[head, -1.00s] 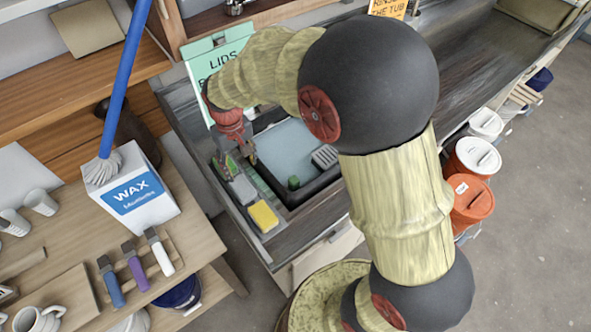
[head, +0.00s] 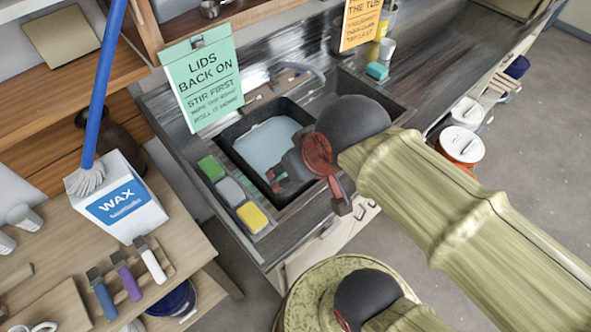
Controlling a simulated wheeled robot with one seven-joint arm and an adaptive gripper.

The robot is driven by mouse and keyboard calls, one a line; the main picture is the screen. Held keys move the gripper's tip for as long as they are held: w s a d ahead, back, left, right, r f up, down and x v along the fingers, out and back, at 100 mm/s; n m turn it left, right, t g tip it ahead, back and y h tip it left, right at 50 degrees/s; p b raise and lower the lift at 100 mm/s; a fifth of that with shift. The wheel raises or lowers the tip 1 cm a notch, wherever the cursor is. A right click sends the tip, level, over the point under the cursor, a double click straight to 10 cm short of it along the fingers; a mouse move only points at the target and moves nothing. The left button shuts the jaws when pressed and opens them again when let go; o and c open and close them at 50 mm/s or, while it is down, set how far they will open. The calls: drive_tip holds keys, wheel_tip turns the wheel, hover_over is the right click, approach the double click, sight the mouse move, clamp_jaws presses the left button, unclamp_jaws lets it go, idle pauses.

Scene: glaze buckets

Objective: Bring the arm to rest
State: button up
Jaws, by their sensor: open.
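My gripper (head: 310,197) shows at the middle of the head view, at the end of my folded arm. It hangs over the near right side of the dark tub (head: 238,128) in the sink. Its red fingers are spread and I see nothing between them. My dark wrist joint hides part of the tub and the sink's right side. A green block (head: 211,168), a grey block (head: 230,191) and a yellow sponge (head: 252,217) lie in a row on the counter, left of the gripper and apart from it.
A green lids sign (head: 203,80) stands behind the tub. A WAX box (head: 118,200) with a blue-handled brush stands on the left table, near several coloured-handled tools (head: 127,277). Lidded buckets (head: 460,145) stand on the right.

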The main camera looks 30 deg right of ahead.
drive_tip(key=shift+s+f, duration=0.15)
wheel_tip(320, 180, down, 8)
drive_tip(key=b, duration=0.8)
idle(0.6)
